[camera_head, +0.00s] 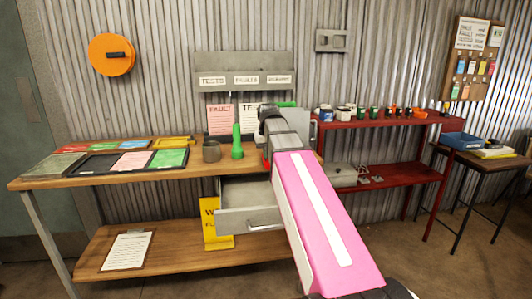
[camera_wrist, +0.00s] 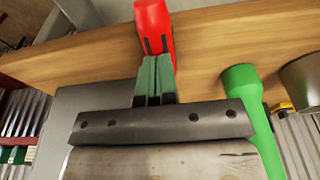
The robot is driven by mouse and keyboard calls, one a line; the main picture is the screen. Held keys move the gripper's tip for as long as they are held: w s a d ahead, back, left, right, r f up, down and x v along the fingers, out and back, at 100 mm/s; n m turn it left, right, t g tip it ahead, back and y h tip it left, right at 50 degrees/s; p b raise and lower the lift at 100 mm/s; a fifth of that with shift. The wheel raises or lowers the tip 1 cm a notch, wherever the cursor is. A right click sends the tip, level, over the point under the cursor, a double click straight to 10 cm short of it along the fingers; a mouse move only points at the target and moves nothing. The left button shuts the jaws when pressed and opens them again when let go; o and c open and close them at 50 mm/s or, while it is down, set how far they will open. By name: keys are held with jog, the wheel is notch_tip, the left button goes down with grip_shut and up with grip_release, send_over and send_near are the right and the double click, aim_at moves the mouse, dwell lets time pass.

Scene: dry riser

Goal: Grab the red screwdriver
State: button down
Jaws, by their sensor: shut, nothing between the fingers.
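The red screwdriver (camera_wrist: 153,22) shows in the wrist view at the top centre, its thick red handle with dark slots over the wooden bench. My gripper (camera_wrist: 157,64) has its two green-grey fingers together, with nothing between them. The fingertips overlap the near end of the red handle in the picture; I cannot tell whether they touch it.
A green screwdriver (camera_head: 237,145) stands upright on the workbench (camera_head: 50,181), beside a grey cup (camera_head: 211,151). In the wrist view the green one (camera_wrist: 243,95) is close to the right of my gripper. An open drawer (camera_head: 252,218) juts out below. A red shelf (camera_head: 400,175) stands right.

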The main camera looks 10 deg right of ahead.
jog(key=shift+s+f, duration=0.35)
jog(key=shift+s, duration=0.05)
jog(key=shift+w+r, duration=0.2)
jog(key=shift+r, duration=0.45)
